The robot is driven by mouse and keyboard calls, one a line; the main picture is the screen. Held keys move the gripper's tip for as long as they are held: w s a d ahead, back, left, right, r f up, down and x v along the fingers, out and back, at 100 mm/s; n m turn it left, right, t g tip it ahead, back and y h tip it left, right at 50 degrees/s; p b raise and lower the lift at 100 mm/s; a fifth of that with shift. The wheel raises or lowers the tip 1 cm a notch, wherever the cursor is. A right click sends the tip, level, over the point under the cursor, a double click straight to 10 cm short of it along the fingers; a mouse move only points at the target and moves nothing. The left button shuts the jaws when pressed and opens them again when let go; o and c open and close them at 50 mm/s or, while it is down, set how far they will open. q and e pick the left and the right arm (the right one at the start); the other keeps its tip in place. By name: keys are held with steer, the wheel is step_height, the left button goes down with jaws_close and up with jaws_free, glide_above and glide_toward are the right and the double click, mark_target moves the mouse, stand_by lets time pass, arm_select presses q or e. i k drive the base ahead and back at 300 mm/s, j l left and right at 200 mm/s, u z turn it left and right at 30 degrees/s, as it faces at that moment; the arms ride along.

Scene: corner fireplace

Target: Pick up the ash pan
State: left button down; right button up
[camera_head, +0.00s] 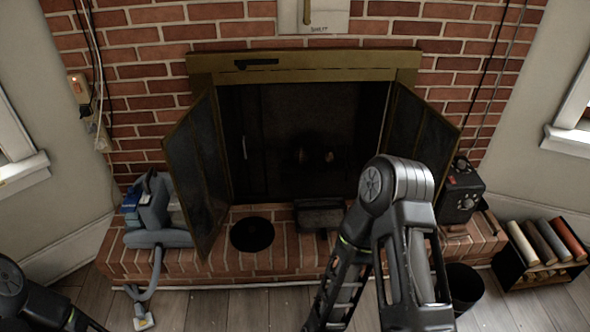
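A dark rectangular pan (318,216), which looks like the ash pan, sits on the brick hearth in front of the open fireplace. My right arm stands in front of and to the right of it, with a joint raised over the hearth and links running down out of the picture. The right gripper is not visible. Only a piece of my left arm shows in the lower left corner, and the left gripper is not visible. I cannot see either gripper touching the pan.
The brick hearth (290,258) carries a round black disc (252,234), a grey-blue vacuum-like device (154,215) and a dark box-shaped device (459,193). The open fireplace doors (196,165) swing outward.

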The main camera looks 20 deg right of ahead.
mark_target(323, 215)
steer(key=i+l+u, duration=0.25)
steer(key=i+l, duration=0.15)
steer(key=l, duration=0.2)
steer(key=i+l+u, duration=0.2)
steer(key=i+l, duration=0.15)
steer(key=l, duration=0.3)
steer(key=i+l+u, duration=0.15)
steer(key=l, duration=0.2)
steer(key=i+l+u, duration=0.1)
steer(key=l, duration=0.3)
steer(key=i, duration=0.05)
